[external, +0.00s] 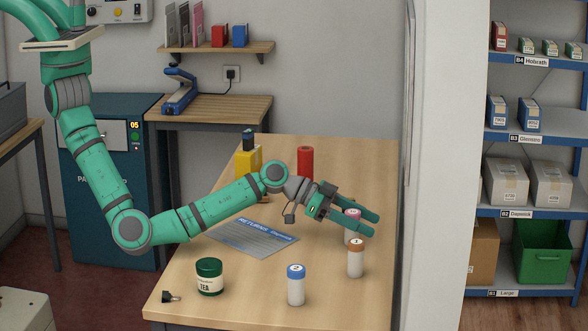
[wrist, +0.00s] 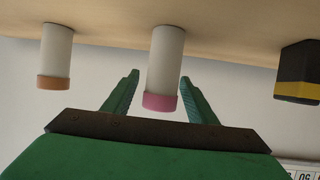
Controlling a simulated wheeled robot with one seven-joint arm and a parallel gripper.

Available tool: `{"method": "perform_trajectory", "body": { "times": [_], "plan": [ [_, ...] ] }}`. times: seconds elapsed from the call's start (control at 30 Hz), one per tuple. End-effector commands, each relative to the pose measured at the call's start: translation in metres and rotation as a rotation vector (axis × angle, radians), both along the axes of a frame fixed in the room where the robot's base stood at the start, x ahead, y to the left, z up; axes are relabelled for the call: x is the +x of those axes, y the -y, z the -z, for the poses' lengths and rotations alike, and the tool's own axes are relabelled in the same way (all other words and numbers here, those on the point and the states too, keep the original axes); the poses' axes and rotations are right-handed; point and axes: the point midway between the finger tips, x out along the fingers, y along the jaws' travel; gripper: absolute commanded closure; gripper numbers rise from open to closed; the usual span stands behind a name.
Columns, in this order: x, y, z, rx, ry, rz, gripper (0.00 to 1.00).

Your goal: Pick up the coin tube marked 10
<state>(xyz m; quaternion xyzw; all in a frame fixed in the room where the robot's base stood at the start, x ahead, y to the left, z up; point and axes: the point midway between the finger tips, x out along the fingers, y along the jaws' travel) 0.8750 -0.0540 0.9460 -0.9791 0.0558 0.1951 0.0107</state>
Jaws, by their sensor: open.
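Three white coin tubes stand upright on the counter. One has a pink cap (external: 352,213), one a brown-orange cap (external: 356,243), and one a blue cap (external: 296,271) that seems to read 2. The marks on the pink and brown caps are too small to read. My gripper (external: 374,225) is open, its fingers reaching to the right over the pink-capped tube, which they partly cover. In the wrist view, the pink-capped tube (wrist: 165,58) appears between the open fingers (wrist: 160,79); contact is not visible. The brown-capped tube (wrist: 55,55) stands to the left there.
A green-lidded tea jar (external: 209,278), a small dark object (external: 170,297) and a returns sheet (external: 252,238) lie on the counter (external: 340,300). A red cylinder (external: 305,162) and a yellow item (external: 243,160) stand farther back. A black-and-yellow object (wrist: 298,75) shows in the wrist view.

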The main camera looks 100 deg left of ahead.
Motion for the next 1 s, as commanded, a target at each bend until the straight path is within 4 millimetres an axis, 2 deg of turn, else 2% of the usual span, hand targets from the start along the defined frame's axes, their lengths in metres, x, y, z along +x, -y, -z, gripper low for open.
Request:
{"method": "perform_trajectory", "body": {
  "times": [0.3, 0.37, 0.53, 0.83, 1.0],
  "plan": [
    [0.005, 0.001, 0.002, 0.001, 0.001, 0.0, 0.48],
    [0.005, 0.001, 0.002, 0.001, 0.001, 0.0, 0.6],
    [0.005, 0.001, 0.002, 0.001, 0.001, 0.0, 0.99],
    [0.005, 0.001, 0.0, 0.001, 0.002, 0.0, 0.99],
    [0.005, 0.0, -0.01, 0.003, 0.002, 0.0, 0.99]
  ]
}}
